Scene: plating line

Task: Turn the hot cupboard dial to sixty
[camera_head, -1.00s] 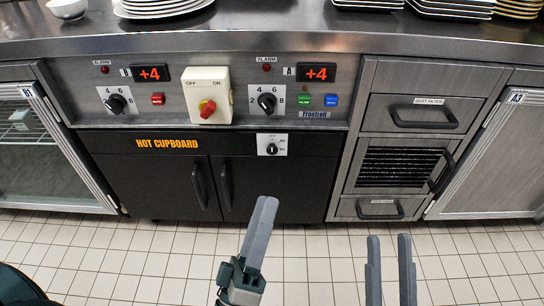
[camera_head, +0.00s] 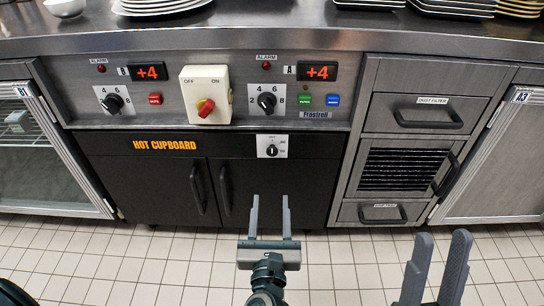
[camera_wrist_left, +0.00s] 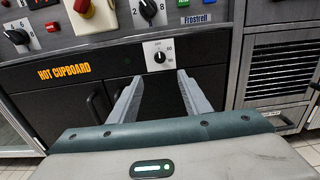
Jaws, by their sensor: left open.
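The hot cupboard dial (camera_head: 272,150) is a small black knob on a white plate at the top right of the black hot cupboard (camera_head: 160,175). In the left wrist view the dial (camera_wrist_left: 159,57) shows just beyond and between my fingertips. Its plate has small marks that are hard to read. My left gripper (camera_head: 270,204) is open and empty, below and in front of the dial, fingers pointing toward the cupboard; the same gripper shows in the left wrist view (camera_wrist_left: 158,80). My right gripper (camera_head: 438,240) is at the lower right, its two fingers apart and nothing between them.
Above the cupboard are two larger dials (camera_head: 113,104) (camera_head: 267,103), a red switch on a cream box (camera_head: 206,80) and red displays. Two cupboard handles (camera_head: 225,190) (camera_head: 197,190) stand out below the dial. Drawers (camera_head: 418,112) are on the right. The tiled floor in front is clear.

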